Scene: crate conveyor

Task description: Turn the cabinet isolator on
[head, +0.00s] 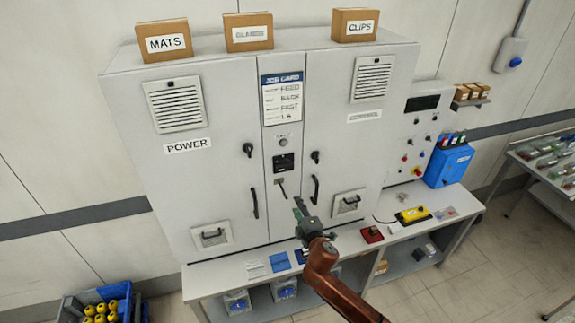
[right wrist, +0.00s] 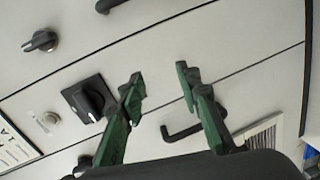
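The cabinet isolator looks to be the black square plate with a rotary knob (head: 284,163) on the narrow centre column. It also shows in the right wrist view (right wrist: 90,97), its knob set at a slant in that picture. My right gripper (head: 299,208) is in front of the cabinet, lower than the isolator in the head view. In the right wrist view its green fingers (right wrist: 162,88) are open, with nothing between them. The isolator is left of the fingers there, apart from them. My left gripper is not in view.
Black door knobs (head: 248,150) and bar handles (head: 315,189) flank the column. A round lock or button (head: 283,142) is above the isolator. A bench (head: 225,279) with small items runs along the front. Boxes (head: 166,40) stand on top.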

